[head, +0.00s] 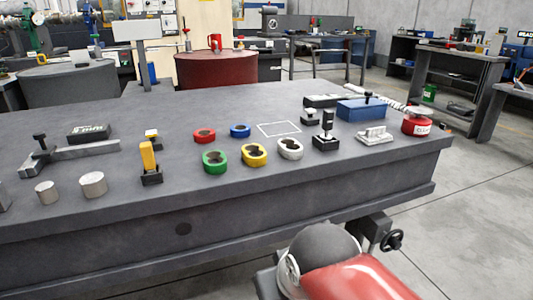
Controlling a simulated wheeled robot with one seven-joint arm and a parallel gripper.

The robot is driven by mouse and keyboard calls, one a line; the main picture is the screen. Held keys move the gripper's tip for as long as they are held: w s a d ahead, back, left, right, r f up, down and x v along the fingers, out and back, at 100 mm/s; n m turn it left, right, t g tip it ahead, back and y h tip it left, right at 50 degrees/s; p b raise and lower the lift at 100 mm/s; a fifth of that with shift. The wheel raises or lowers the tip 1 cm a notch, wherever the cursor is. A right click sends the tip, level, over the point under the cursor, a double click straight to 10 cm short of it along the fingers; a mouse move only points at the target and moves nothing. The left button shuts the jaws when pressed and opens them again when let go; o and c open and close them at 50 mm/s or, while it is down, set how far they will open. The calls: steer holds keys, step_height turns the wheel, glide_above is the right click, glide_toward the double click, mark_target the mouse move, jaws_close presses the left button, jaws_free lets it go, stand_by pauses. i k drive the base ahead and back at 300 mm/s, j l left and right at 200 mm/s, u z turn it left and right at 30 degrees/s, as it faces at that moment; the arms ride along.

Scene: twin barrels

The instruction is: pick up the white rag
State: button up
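I cannot make out a white rag for certain. A low white item (374,135) lies near the right end of the grey bench; it is too small to tell whether it is cloth. A long, pale, mottled item (400,107) lies behind it, partly hidden by a blue box, and its material is also unclear. My gripper is not in view. A red and dark grey part at the bottom right appears to be my own arm.
The grey bench (110,222) holds coloured rings, metal cylinders (93,184), a yellow-handled tool (148,163), a blue box (361,110) and a red tin (416,123). Behind stand a grey barrel (68,86) and a red barrel (215,70) bearing a red mug (215,41).

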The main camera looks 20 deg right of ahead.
mark_target(373, 135)
steer(key=z, duration=1.25)
